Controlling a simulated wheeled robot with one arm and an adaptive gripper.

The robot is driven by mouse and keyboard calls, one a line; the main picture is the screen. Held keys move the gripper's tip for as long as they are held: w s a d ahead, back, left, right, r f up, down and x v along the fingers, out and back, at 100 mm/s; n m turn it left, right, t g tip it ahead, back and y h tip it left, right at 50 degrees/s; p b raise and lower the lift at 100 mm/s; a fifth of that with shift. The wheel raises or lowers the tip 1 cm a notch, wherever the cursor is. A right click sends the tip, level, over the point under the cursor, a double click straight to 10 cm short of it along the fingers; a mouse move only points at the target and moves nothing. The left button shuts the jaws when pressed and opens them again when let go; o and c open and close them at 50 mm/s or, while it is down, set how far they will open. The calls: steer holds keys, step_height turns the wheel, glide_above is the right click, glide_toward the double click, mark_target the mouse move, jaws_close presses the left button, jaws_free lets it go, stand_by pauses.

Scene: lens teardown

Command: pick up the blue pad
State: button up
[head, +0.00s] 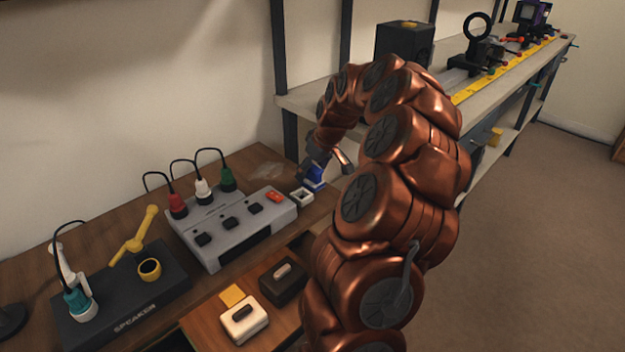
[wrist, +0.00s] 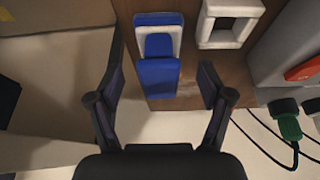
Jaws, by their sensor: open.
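The blue pad (wrist: 157,78) lies in the wrist view between my open fingers, at the edge of a brown wooden surface. A white U-shaped surround shows around its upper part, with more blue beyond. In the head view the blue pad (head: 314,178) is small and partly covered by my gripper (head: 328,163). My gripper also shows in the wrist view (wrist: 163,84), with one finger to each side of the pad and a visible gap on both sides. I cannot tell the height gap between fingertips and pad.
A white square ring (wrist: 229,24) stands right of the pad. A grey box (head: 232,228) with switches and coloured plugs is close by. A black speaker box (head: 125,300) is farther left. A shelf bench (head: 325,100) stands behind my arm.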

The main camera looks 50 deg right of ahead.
steer(key=x, duration=0.2)
steer(key=shift+w+f, duration=0.1)
steer(key=shift+f, duration=0.3)
steer(key=c, duration=1.2)
steer(key=shift+c, duration=0.2)
steer(key=shift+r, duration=0.1)
step_height(320, 180, up, 10)
steer(key=shift+f+p, duration=0.1)
steer(key=shift+p, duration=0.6)
